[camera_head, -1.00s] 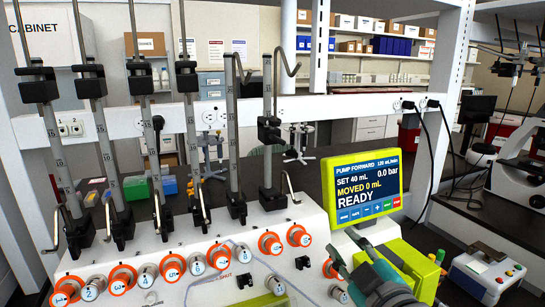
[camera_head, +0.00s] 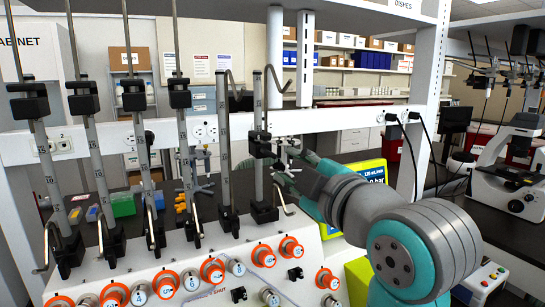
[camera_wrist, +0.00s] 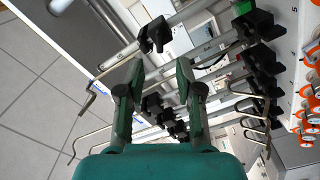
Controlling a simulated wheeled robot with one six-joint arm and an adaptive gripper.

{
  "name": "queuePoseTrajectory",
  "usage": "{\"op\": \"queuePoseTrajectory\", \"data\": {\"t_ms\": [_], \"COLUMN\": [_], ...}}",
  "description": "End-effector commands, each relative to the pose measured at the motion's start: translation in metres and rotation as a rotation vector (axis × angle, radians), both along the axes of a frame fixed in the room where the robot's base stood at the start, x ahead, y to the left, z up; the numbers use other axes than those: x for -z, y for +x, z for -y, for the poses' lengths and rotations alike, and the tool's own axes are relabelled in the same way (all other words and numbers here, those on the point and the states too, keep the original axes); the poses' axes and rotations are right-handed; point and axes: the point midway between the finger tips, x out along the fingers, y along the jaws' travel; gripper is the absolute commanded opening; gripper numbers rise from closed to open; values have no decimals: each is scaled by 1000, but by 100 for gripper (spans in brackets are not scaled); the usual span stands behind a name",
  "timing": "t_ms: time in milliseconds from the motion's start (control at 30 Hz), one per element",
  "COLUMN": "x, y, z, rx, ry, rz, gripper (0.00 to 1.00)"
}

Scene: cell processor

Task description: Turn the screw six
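My gripper (camera_head: 284,163) is raised beside the right-most pole (camera_head: 258,180) of the device, near its black clamp (camera_head: 262,143). In the wrist view my gripper (camera_wrist: 159,65) has its two fingers apart with nothing between them. A black clamp on a pole (camera_wrist: 155,36) shows just beyond the fingertips; I see no clear contact. Several silver and orange-ringed numbered knobs (camera_head: 212,270) line the white device's front, well below my gripper.
Other upright poles with black clamps (camera_head: 180,95) stand in a row to the left. Bent metal hooks (camera_head: 290,197) stick out low and at the tops. The yellow-framed pump screen (camera_head: 372,172) is partly hidden behind my arm. A microscope (camera_head: 515,160) stands far right.

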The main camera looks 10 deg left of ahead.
Motion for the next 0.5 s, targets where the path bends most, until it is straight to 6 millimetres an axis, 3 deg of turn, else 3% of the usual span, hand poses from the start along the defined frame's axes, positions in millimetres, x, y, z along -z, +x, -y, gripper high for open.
{"op": "queuePoseTrajectory", "data": {"t_ms": [200,500], "x": [0,0], "y": [33,59], "z": [-23,-40], "rx": [-1,0], "ry": [0,1], "rz": [-2,-1], "gripper": [35,35]}}
